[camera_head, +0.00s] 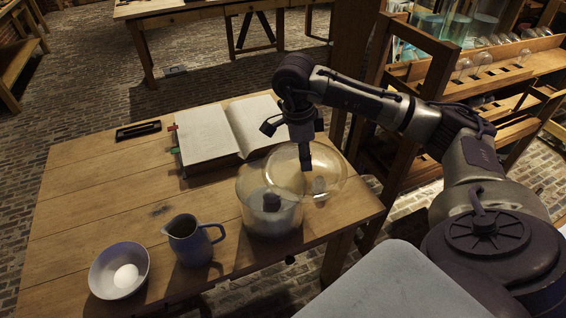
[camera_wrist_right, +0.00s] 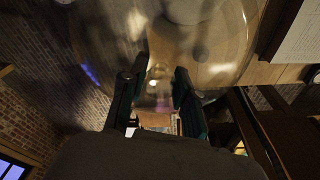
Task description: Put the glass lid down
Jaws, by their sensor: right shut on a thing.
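My right gripper (camera_head: 306,165) points down over the table and is shut on the glass lid (camera_head: 332,172), a clear round disc. The lid overlaps the upper right of the glass jar (camera_head: 250,215) in the head view; whether they touch cannot be told. The jar stands near the table's front right edge, with pale contents and a dark piece (camera_head: 271,201) inside. In the right wrist view, the lid (camera_wrist_right: 215,45) spreads beyond the two dark fingers of the right gripper (camera_wrist_right: 160,82). My left gripper is not in view.
On the wooden table (camera_head: 85,190) are an open book (camera_head: 210,138), a dark tray (camera_head: 138,130), a grey jug (camera_head: 187,240) and a bowl (camera_head: 103,277) holding a white, egg-like thing (camera_head: 126,276). The table's left part is clear. A wooden rack with glassware (camera_head: 483,60) stands at the right.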

